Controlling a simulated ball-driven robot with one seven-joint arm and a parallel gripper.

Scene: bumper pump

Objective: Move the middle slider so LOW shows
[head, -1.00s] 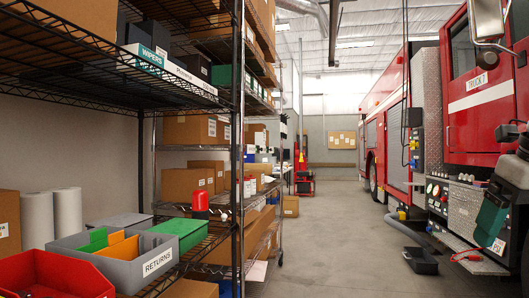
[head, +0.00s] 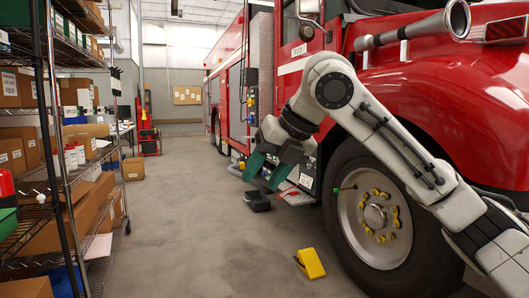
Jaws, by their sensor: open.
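My gripper (head: 262,182) hangs from my white arm, its dark green fingers apart and with nothing seen between them. It is in front of the lower side of the red truck (head: 405,110). The truck's metal pump panel (head: 304,176) shows only in part, just right of the gripper, with the gripper and arm covering much of it. I cannot make out the middle slider or a LOW marking. I cannot tell how far the fingers are from the panel.
A big front wheel (head: 375,205) is right of the panel. A yellow wheel chock (head: 312,263) and a dark tray (head: 258,201) are on the floor. A wire shelf with boxes (head: 85,185) lines the left. The aisle floor (head: 185,215) between is clear.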

